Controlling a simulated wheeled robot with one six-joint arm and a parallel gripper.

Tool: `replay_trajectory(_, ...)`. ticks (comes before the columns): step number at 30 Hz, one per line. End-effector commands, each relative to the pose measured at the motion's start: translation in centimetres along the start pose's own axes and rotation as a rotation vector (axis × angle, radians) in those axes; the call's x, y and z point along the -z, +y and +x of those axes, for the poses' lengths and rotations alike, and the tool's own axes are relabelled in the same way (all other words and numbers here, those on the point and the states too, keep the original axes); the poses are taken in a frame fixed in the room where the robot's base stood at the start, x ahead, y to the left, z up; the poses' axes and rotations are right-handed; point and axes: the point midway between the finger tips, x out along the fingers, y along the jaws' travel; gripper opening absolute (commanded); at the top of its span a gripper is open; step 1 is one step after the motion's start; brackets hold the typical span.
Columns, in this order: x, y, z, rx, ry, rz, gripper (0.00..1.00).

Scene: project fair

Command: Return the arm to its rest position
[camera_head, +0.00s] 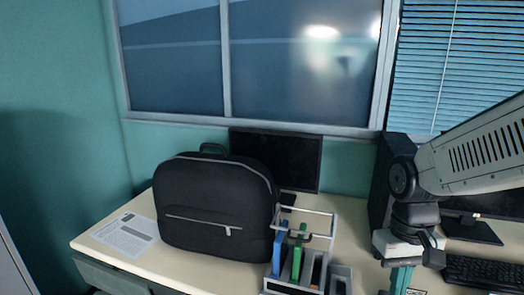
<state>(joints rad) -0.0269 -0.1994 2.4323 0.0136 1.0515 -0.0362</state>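My arm reaches in from the right edge and bends down at a dark joint over the right part of the desk (185,266). My gripper (402,264) is at its lower end, near the bottom edge of the picture. A narrow teal piece shows just under it and is cut off by the picture edge. I cannot tell whether the gripper holds that piece, and its fingers do not show clearly.
A black backpack (215,200) stands on the desk, with a paper sheet (127,234) to its left. A rack (308,215) with blue and green folders stands left of my gripper. Behind are a monitor (300,160) and a dark tower (378,190); a keyboard (485,272) lies right.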

Motion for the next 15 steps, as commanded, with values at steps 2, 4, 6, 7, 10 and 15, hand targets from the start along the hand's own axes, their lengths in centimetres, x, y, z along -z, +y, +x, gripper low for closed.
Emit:
replay_trajectory(2,-2.8,0.1,-1.7,-0.004,0.023,0.016,0.00)
replay_trajectory(4,-5.0,0.2,-2.8,-0.007,0.039,0.027,0.00)
replay_trajectory(6,-7.1,0.3,-3.7,-0.010,0.063,0.036,0.00)
replay_trajectory(7,-7.9,0.3,-4.0,-0.011,0.077,0.040,0.00)
replay_trajectory(10,-9.9,0.4,-5.0,-0.015,0.128,0.048,0.00)
replay_trajectory(15,-11.4,0.4,-6.2,-0.018,0.221,0.054,0.00)
